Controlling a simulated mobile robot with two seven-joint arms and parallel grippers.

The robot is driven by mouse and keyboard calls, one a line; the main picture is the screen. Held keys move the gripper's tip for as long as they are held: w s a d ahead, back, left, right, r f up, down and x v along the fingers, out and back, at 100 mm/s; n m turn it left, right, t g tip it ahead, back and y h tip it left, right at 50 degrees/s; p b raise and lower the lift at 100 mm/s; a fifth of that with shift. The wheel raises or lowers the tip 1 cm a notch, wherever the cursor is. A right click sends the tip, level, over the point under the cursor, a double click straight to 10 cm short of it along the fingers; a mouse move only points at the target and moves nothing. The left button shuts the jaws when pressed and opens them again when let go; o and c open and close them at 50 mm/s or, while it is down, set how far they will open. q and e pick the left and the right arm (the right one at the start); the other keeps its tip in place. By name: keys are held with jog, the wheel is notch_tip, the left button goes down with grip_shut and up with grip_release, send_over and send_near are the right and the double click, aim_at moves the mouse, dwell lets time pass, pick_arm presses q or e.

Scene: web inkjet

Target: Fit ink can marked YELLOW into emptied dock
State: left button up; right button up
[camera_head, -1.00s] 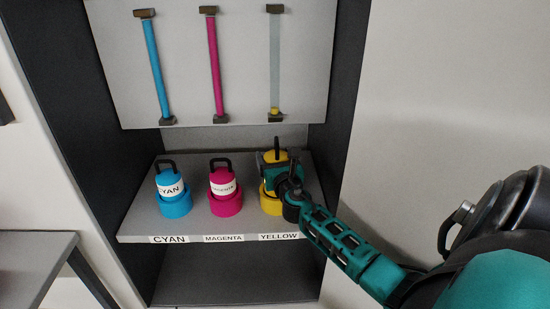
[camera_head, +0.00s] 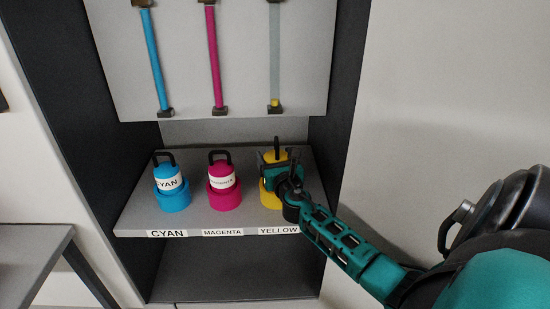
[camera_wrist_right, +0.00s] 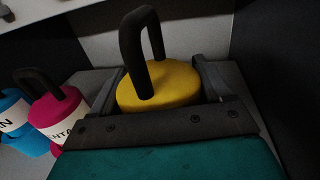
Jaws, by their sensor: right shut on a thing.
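The yellow ink can (camera_head: 276,156) has a black loop handle and is upright at the right end of the shelf. It also shows in the right wrist view (camera_wrist_right: 160,88). My right gripper (camera_head: 275,172) is shut around the can, a finger on each side in the wrist view (camera_wrist_right: 163,84). The yellow dock (camera_head: 267,198) is a ring directly below the can, behind the YELLOW label (camera_head: 278,230). My gripper hides where can and dock meet, so I cannot tell whether it is seated. Its handle stands higher in the picture than the others. My left gripper is not in view.
A cyan can (camera_head: 168,178) and a magenta can (camera_head: 221,175) stand in their own docks to the left. The shelf (camera_head: 140,215) has dark side walls. A panel with three ink tubes (camera_head: 250,60) is above. A grey table (camera_head: 40,240) is at lower left.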

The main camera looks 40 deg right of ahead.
pick_arm(q)
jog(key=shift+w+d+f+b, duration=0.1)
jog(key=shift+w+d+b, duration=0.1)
jog(key=shift+b, duration=0.25)
pick_arm(e)
jog(key=shift+f, duration=0.5)
pick_arm(q)
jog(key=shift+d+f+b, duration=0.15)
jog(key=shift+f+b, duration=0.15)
jog(key=shift+b, duration=0.1)
pick_arm(e)
jog(key=shift+f, duration=0.4)
pick_arm(q)
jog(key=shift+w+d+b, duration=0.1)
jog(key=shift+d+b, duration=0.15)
jog(key=shift+b, duration=0.1)
pick_arm(e)
jog(key=shift+f, duration=0.4)
jog(key=o, duration=1.1)
jog(key=shift+o, duration=1.3)
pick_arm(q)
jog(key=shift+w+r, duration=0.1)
pick_arm(e)
jog(key=shift+f, duration=0.15)
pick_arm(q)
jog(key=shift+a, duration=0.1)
